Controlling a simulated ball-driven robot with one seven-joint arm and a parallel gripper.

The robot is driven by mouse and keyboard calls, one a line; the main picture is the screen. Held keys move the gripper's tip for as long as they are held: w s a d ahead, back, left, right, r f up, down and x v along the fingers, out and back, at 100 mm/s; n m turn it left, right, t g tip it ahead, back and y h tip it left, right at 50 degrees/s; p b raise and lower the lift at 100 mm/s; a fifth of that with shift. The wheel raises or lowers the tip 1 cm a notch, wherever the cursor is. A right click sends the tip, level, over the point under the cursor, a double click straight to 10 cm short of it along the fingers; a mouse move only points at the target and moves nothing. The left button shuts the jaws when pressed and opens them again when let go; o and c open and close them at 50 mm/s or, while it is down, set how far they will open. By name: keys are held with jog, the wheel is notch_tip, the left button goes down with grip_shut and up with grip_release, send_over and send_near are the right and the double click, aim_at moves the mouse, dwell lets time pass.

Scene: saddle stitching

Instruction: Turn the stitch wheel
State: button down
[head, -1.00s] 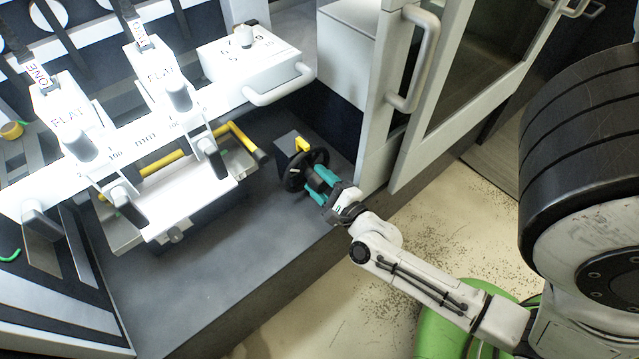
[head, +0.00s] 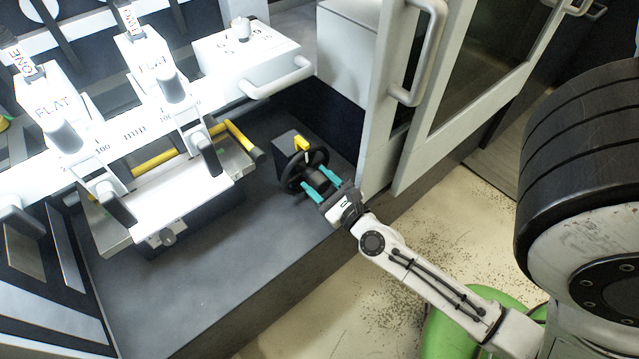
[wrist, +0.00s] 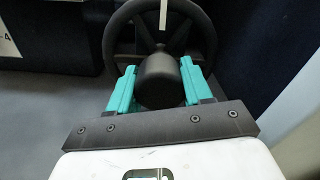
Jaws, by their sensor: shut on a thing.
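The stitch wheel (head: 289,181) is a black spoked handwheel with a round hub, low on the grey ledge in the head view. It also fills the top of the wrist view (wrist: 118,40). A white line (wrist: 163,14) shows at the wheel's top, close to the yellow pointer (head: 301,144) on the dark block behind it. My gripper (head: 320,180) is shut on the wheel's hub (wrist: 160,82), with one teal finger on each side. The fingertips reach in front of the spokes. The lower part of the wheel is hidden behind the gripper.
The white machine bed with yellow bars (head: 160,163) stands to the left. A glazed door frame (head: 395,130) rises close on the right. The grey ledge (head: 215,260) is bare in front.

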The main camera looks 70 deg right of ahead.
aim_at(325, 189)
jog(key=shift+s+d+f, duration=0.15)
jog(key=shift+d+f, duration=0.05)
jog(key=shift+f, duration=0.05)
jog(key=c, duration=0.8)
grip_release()
jog(key=o, duration=0.3)
jog(key=shift+r, duration=0.1)
jog(key=shift+a, duration=0.1)
jog(key=shift+b+v, duration=0.8)
jog(key=shift+v, duration=2.85)
